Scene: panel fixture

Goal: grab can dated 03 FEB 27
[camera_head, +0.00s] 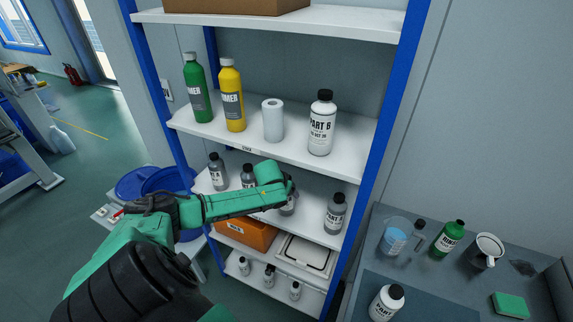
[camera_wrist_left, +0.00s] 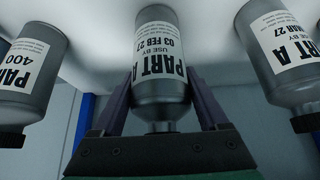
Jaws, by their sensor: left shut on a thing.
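In the left wrist view, which appears upside down, a grey can (camera_wrist_left: 160,45) labelled "PART A, USE BY 03 FEB 27" stands between the two fingers of my left gripper (camera_wrist_left: 162,90). The fingers are shut on its sides, and its cap end is close to the palm. The can's other end meets the white shelf surface, or is very near it. In the head view my left gripper (camera_head: 287,190) reaches into the middle shelf and largely hides the can (camera_head: 288,208). My right gripper is out of view.
A similar grey can (camera_wrist_left: 275,50) flanks it at right and another (camera_wrist_left: 25,75) at left in the wrist view. More grey bottles (camera_head: 217,172) share the shelf (camera_head: 315,232). The upper shelf holds a green bottle (camera_head: 196,88), a yellow bottle (camera_head: 232,98) and a white bottle (camera_head: 321,125).

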